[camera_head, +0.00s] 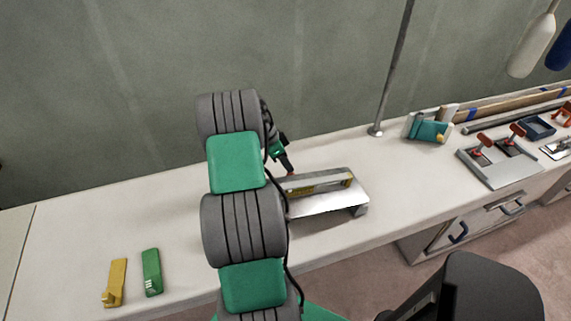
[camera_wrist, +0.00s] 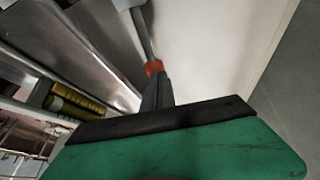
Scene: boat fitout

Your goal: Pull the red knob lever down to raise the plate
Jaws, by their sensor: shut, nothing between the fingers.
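The red knob (camera_wrist: 154,68) sits at the end of a grey metal lever (camera_wrist: 142,32) in the wrist view. My gripper (camera_wrist: 158,80) is shut, with its fingertips right at the knob; I cannot tell whether they touch it. In the head view the knob (camera_head: 291,172) is a small red spot just below my gripper (camera_head: 289,168). The metal plate (camera_head: 330,203) belongs to a silver fixture on the bench, to the right of my arm. My arm hides the fixture's left end in the head view.
A yellow block (camera_head: 115,283) and a green block (camera_head: 152,272) lie at the front left of the white bench (camera_head: 75,230). A thin pole (camera_head: 391,75) stands behind the fixture.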

